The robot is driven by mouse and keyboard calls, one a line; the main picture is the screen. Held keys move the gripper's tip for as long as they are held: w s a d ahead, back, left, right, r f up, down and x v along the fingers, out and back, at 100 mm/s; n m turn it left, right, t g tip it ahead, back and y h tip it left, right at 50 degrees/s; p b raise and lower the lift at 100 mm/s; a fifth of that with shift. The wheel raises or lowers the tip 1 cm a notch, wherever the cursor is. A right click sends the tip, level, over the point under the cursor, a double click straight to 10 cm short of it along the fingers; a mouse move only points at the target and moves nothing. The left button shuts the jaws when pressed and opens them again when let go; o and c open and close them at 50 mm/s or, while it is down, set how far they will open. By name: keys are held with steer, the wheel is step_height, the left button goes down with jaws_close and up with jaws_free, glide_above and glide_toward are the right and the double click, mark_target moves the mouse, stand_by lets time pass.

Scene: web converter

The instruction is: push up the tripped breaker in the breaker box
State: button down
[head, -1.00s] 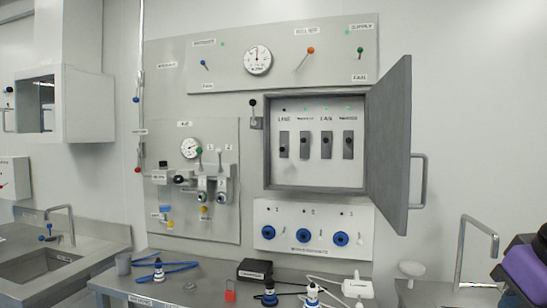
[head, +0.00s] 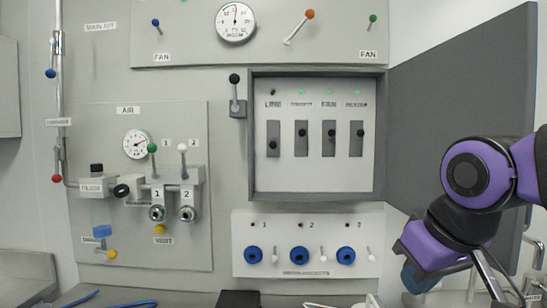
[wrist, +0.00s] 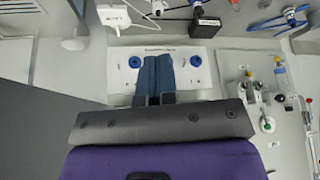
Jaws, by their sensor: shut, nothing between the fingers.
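The breaker box (head: 318,196) is open on the wall in the head view. Its panel holds several dark switch slots in a row. The leftmost breaker (head: 273,138) has its black knob low in the slot, and the lamp above it is dark. The breaker beside it (head: 301,138) and the two to the right have their knobs higher, with green lamps above. My gripper (head: 411,280) is below and right of the box, apart from it, its fingers pointing down. In the wrist view the blue fingers (wrist: 157,72) are together and empty, in front of the blue-knob panel.
The box door (head: 462,95) stands open on the right, above and behind my arm. A small black-knobbed lever (head: 235,95) sits just left of the box. A white panel with blue knobs (head: 300,228) is below. The space before the breakers is clear.

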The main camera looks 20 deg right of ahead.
steer(key=m+t+y, duration=0.6)
steer(key=m+t, duration=1.4)
steer(key=m, duration=0.4)
glide_toward(273, 143)
steer(key=f, duration=0.1)
steer(key=d+f, duration=0.1)
steer(key=f, duration=0.1)
steer(key=d+f, duration=0.1)
steer(key=shift+s+f, duration=0.15)
steer(key=x, duration=1)
